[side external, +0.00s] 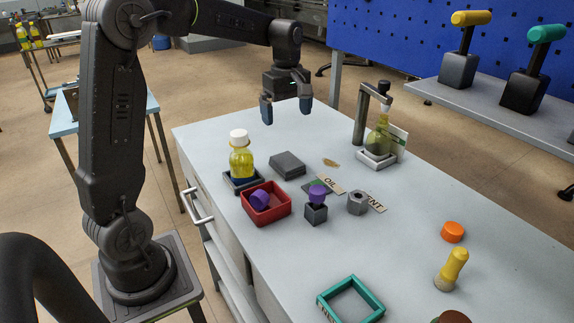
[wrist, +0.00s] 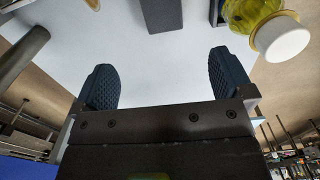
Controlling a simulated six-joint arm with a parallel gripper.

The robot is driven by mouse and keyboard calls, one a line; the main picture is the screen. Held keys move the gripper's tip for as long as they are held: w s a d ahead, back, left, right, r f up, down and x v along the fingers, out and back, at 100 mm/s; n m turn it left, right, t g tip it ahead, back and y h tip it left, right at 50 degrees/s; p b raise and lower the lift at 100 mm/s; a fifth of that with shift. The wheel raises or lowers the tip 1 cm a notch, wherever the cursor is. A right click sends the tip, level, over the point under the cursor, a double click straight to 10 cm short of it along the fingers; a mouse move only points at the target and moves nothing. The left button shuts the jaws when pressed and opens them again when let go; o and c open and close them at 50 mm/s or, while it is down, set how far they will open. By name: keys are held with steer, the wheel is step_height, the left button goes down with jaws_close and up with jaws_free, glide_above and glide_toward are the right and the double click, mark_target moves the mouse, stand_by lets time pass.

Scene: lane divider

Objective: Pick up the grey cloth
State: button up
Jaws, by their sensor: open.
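The grey cloth (side external: 288,165) appears as a flat, dark grey folded square on the light worktop, between the yellow bottle and a small brown spill. A grey piece at the top edge of the wrist view (wrist: 161,14) looks like the same cloth, partly cut off by the frame. My gripper (side external: 286,111) hangs above the worktop, higher than the cloth and apart from it, with its fingers pointing down. Its two blue fingers are spread wide in the wrist view (wrist: 163,85), with nothing between them.
A yellow bottle with a white cap (side external: 241,160) stands left of the cloth. A red tray (side external: 281,212) holding a purple piece lies in front. A post stand (side external: 360,120) and bottle (side external: 379,138) stand right. A brown spill (side external: 331,162) lies nearby. A teal frame (side external: 372,287) sits near the front.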

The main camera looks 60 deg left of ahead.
glide_above(287, 160)
steer(key=f, duration=0.8)
steer(key=shift+w+a+f, duration=0.15)
steer(key=shift+a+f, duration=0.05)
steer(key=shift+a, duration=0.1)
steer(key=shift+s+d+f, duration=0.1)
steer(key=shift+d+f, duration=0.1)
steer(key=shift+f, duration=1.15)
steer(key=shift+s+d+f, duration=0.1)
steer(key=shift+d+f, duration=0.05)
steer(key=shift+f, duration=1.2)
steer(key=c, duration=1)
step_height(287, 160, up, 10)
steer(key=shift+r, duration=0.1)
